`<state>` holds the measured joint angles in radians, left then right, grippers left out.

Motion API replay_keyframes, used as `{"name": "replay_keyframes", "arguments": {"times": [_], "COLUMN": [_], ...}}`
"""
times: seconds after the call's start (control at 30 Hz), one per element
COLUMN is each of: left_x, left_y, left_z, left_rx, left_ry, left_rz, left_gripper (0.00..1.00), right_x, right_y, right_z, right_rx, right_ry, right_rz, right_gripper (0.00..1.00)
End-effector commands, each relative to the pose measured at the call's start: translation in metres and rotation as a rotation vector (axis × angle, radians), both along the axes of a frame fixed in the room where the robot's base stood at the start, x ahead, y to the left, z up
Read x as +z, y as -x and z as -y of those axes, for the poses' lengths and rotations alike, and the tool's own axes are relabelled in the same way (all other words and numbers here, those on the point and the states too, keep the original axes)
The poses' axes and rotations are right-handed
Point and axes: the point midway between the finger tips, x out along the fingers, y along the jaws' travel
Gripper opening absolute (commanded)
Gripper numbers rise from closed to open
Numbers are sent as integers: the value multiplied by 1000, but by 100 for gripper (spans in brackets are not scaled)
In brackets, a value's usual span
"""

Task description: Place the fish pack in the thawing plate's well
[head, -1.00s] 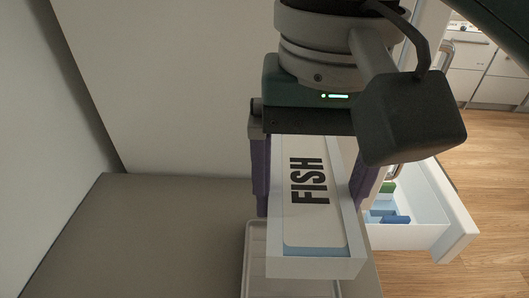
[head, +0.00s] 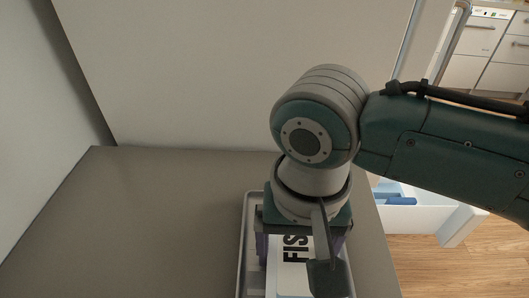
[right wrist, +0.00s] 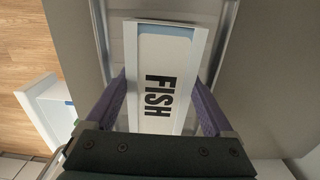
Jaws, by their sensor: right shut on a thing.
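The fish pack (head: 285,281) is a white box with a pale label reading FISH. My right gripper (head: 300,254) is shut on its sides; the purple fingers also flank the pack (right wrist: 160,85) in the right wrist view. The light grey thawing plate (head: 246,240) lies on the counter under the pack, its rim showing at the left. The pack is over the plate, roughly lined up with its length. My wrist hides much of both in the head view, so I cannot tell whether the pack touches the well. My left gripper is out of view.
The grey counter (head: 150,220) is clear left of the plate, with a wall behind. An open white drawer (head: 415,220) holding blue items (head: 396,196) stands right of the counter, above the wooden floor. White cabinets (head: 490,50) are in the far background.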

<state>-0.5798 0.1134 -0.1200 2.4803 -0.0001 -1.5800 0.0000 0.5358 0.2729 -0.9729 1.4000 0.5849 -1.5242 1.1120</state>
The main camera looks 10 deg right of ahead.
Motion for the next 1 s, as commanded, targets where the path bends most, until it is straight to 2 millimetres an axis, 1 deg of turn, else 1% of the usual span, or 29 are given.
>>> {"name": "replay_keyframes", "arguments": {"times": [0.03, 0.27, 0.4, 0.43, 0.5, 0.53, 0.8, 0.87, 0.97, 1.0], "left_x": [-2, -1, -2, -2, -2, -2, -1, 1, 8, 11], "left_y": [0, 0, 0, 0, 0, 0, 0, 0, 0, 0], "left_z": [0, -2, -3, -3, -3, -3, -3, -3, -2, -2], "left_rx": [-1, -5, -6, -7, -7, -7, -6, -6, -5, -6], "left_ry": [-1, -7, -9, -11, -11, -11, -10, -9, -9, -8], "left_rz": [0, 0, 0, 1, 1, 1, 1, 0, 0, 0], "left_gripper": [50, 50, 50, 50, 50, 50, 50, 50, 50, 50], "right_x": [-4, -3, -7, -7, -6, -6, -4, 2, 18, 27], "right_y": [0, 0, 0, 0, 0, 0, 0, -1, -1, -1], "right_z": [0, 0, 0, 0, 0, 0, 0, 0, 0, 0], "right_rx": [0, 0, 0, 0, 0, 0, 0, 1, 2, 1], "right_ry": [0, -1, -1, -1, -1, -1, 0, 0, -2, -1], "right_rz": [1, 1, 1, 0, 1, 1, 1, 2, 4, 3], "right_gripper": [12, 12, 12, 89, 97, 100, 100, 100, 100, 100]}}
